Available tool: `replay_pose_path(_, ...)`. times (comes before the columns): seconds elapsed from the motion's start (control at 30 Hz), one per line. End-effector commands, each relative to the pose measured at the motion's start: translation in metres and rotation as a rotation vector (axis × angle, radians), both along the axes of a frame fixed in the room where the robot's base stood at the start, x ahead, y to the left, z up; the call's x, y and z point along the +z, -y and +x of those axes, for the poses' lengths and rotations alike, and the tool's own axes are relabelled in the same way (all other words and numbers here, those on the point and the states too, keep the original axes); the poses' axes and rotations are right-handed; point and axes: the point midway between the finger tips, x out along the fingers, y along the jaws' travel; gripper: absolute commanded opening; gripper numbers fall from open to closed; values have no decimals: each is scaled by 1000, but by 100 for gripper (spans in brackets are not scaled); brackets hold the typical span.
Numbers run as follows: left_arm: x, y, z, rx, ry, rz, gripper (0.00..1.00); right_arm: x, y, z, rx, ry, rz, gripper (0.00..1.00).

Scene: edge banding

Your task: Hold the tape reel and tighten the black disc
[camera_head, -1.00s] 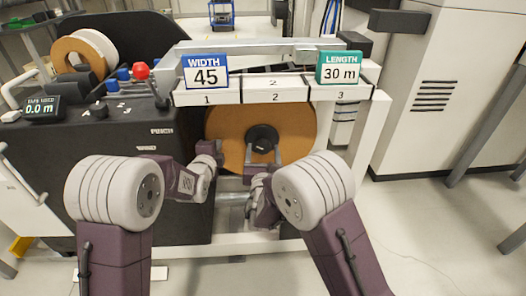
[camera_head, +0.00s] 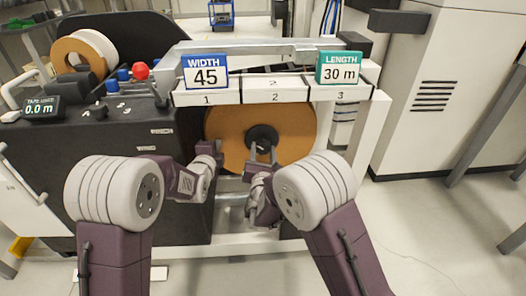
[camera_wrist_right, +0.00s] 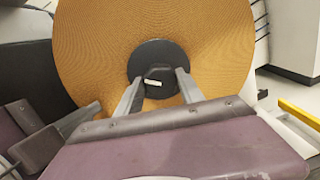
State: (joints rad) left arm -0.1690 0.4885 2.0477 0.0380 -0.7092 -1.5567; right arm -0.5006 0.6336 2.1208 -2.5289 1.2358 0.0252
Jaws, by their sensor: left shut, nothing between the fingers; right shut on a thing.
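The tape reel (camera_head: 297,136) is a large orange-brown disc standing upright under the numbered shelf. It also fills the upper middle of the right wrist view (camera_wrist_right: 215,60). The black disc (camera_head: 262,136) sits at its centre, with a small white mark on it in the right wrist view (camera_wrist_right: 168,55). My right gripper (camera_head: 262,151) is shut on the black disc, one finger at each side of its lower part. My left gripper (camera_head: 218,154) is shut and empty by the reel's left edge. Whether it touches the reel cannot be told.
The shelf above carries a blue WIDTH 45 sign (camera_head: 205,72) and a green LENGTH 30 m sign (camera_head: 338,67). A black machine body (camera_head: 110,185) stands at the left, with a red knob (camera_head: 141,70) and a tape-used display (camera_head: 42,108). Open floor lies at the right.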

Motion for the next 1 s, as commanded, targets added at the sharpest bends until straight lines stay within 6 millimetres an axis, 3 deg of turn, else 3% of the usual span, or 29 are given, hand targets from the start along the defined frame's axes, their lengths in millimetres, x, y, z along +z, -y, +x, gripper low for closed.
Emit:
replay_pose_path(0.6,4,0,2,1,13,-1,0,2,-1,0,9,0,562,4)
replay_pose_path(1.0,4,0,2,-1,13,-1,0,3,-2,0,14,1,809,4)
